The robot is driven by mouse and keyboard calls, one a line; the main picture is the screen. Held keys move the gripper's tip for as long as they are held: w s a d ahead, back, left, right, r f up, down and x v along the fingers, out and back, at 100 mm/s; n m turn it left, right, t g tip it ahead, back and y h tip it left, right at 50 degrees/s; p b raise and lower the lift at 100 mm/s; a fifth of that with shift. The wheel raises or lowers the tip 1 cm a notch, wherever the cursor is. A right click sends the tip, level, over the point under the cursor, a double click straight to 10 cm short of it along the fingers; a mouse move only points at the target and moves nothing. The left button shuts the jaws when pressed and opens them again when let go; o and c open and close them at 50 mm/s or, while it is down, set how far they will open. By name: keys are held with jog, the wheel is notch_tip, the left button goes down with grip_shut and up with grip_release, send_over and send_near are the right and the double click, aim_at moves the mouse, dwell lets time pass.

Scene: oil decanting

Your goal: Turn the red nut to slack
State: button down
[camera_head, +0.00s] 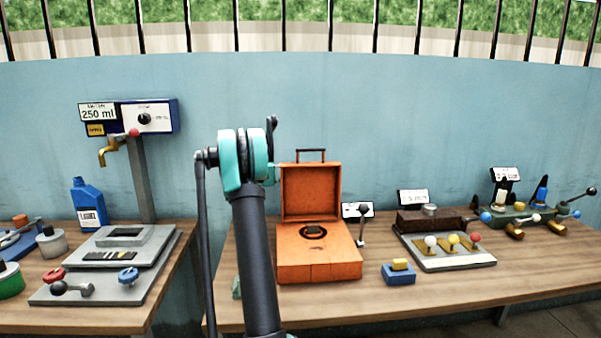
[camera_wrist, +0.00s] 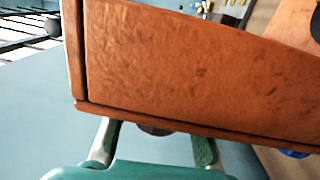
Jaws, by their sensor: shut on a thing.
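In the wrist view the two fingers of my gripper (camera_wrist: 152,146) reach up to the lower edge of a large orange panel (camera_wrist: 190,75). A dark red round piece (camera_wrist: 155,130) shows between them, partly covered by that edge. It may be the red nut; its shape and its contact with the fingertips are hidden. In the head view my arm rises left of the open orange box (camera_head: 319,262), and my gripper cannot be made out. Another red, ring-like part (camera_head: 53,275) sits on the left table's plate, near a blue one (camera_head: 128,274).
The orange box's raised lid (camera_head: 310,190) stands close to my arm. A small blue block (camera_head: 399,275) and a tray with several knobs (camera_head: 444,258) are to the right. A blue bottle (camera_head: 89,203) and a tap (camera_head: 110,148) are left. A gap separates the tables.

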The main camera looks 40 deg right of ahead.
jog(key=shift+a+f+t+y, duration=0.1)
jog(key=shift+f+t+y, duration=0.35)
jog(key=shift+y, duration=0.45)
jog(key=shift+f+t+y, duration=0.2)
jog(key=shift+t+y, duration=0.45)
jog(key=shift+y, duration=0.25)
jog(key=c, duration=1)
grip_release()
jog(key=shift+f, duration=0.1)
jog(key=shift+c, duration=0.2)
jog(key=v, duration=1.2)
jog(key=shift+w, duration=0.1)
